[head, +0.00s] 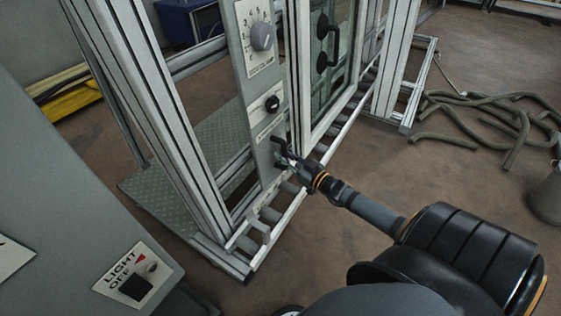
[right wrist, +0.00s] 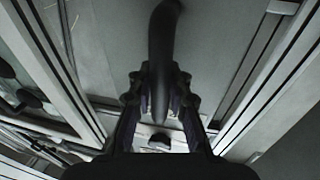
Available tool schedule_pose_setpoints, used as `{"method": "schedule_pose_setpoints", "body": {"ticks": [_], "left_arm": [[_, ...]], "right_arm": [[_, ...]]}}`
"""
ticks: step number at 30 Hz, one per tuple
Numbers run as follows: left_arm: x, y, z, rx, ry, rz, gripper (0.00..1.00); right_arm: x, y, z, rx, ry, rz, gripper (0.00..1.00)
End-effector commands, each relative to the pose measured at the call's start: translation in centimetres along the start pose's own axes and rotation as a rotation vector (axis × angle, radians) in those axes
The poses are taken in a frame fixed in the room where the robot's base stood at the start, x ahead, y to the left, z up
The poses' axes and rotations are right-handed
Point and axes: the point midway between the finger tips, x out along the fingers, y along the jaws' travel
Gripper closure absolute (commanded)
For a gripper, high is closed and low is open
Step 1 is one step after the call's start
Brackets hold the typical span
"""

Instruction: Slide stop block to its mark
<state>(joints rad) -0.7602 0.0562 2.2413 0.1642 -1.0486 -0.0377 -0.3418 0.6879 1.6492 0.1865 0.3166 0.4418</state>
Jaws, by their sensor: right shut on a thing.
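My right gripper (head: 288,160) reaches in from the lower right to the lower end of the grey control panel (head: 262,110). It is shut on a dark curved handle (head: 279,143) at that panel. In the right wrist view, the handle (right wrist: 165,35) comes down from the top and ends between the fingers of my right gripper (right wrist: 158,95). A small pale upright piece (head: 262,230) stands on the low roller rail (head: 282,220); I cannot tell whether it is the stop block. No mark can be made out. My left gripper is out of view.
The panel carries a large dial (head: 262,37) and a black knob (head: 272,103). A glass door (head: 330,60) with black handles stands to their right. A cabinet with a light switch (head: 135,288) is at the lower left. Loose hoses (head: 490,115) lie on the floor at right.

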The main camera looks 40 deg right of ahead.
Motion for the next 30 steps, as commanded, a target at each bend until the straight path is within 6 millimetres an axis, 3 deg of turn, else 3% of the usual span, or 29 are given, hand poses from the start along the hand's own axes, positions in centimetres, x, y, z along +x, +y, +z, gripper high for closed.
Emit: {"method": "schedule_pose_setpoints", "body": {"ticks": [5,6,11,22,30], "left_arm": [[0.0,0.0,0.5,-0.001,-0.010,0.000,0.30],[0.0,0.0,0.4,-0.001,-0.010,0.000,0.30],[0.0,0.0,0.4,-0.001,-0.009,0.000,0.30],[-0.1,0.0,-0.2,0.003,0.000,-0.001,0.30],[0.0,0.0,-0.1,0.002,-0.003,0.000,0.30]], "right_arm": [[-0.1,-0.1,0.1,0.002,-0.002,0.000,1.00],[-0.1,-0.1,0.1,0.002,-0.002,0.000,0.78],[-0.1,-0.1,0.1,0.001,-0.002,0.000,0.59],[-0.6,-0.1,0.1,0.001,-0.003,-0.002,0.59],[-4.7,-0.2,0.3,-0.001,-0.009,-0.006,0.59]]}}
